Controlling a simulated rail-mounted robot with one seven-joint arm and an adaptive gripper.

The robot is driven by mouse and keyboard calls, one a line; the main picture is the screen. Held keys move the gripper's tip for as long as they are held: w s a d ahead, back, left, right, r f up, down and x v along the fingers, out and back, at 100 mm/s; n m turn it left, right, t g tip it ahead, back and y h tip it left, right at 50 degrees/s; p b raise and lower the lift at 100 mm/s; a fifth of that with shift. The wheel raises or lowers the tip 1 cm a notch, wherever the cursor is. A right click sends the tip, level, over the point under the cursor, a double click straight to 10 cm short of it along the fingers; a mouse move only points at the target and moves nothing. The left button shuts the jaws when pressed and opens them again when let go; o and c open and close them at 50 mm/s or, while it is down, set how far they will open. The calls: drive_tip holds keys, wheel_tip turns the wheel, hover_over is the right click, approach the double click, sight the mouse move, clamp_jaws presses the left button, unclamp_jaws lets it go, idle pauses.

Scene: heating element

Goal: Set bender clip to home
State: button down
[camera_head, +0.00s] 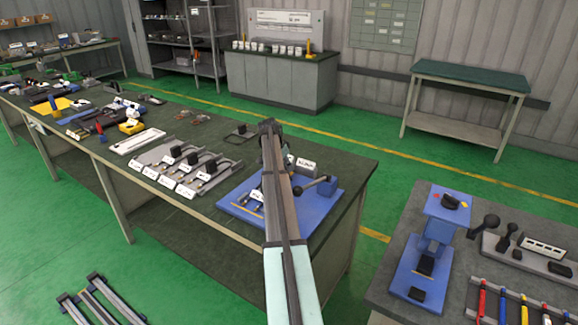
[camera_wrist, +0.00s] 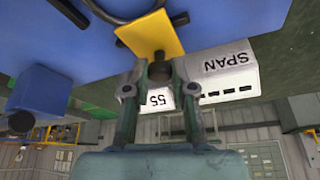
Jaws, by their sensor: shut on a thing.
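The bender is a blue base plate (camera_head: 238,213) at the right end of the long bench in the head view, with a blue block (camera_head: 328,187) and a ball-ended lever. In the wrist view, my gripper (camera_wrist: 158,90) is shut on a dark round knob (camera_wrist: 159,72). The knob sits at the edge of a yellow plate (camera_wrist: 151,36), which may be the clip; I cannot tell how they join. The blue base (camera_wrist: 205,25) lies behind. In the head view, my arm hides most of the gripper and its contact.
A pale block (camera_wrist: 230,73) labelled SPAN stands right beside the gripper, with a label reading 55 (camera_wrist: 162,97) between the fingers. A blue block (camera_wrist: 40,100) is at left. Grey fixtures (camera_head: 178,168) with white labels lie left of the bender. A second bench (camera_head: 395,285) stands at right.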

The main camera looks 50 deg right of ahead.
drive_tip(key=a, duration=0.3)
drive_tip(key=shift+s+a+f+b, duration=0.1)
drive_tip(key=shift+s+a+b, duration=0.1)
drive_tip(key=shift+a+b, duration=0.1)
drive_tip(key=c, duration=1)
unclamp_jaws()
drive_tip(key=shift+o, duration=0.2)
drive_tip(key=shift+w+a+r, duration=0.1)
drive_tip(key=shift+a+r, duration=0.05)
drive_tip(key=shift+r, duration=0.45)
drive_tip(key=v, duration=1)
drive_tip(key=shift+r, duration=0.4)
drive_tip(key=shift+a+r, duration=0.1)
drive_tip(key=shift+a, duration=0.05)
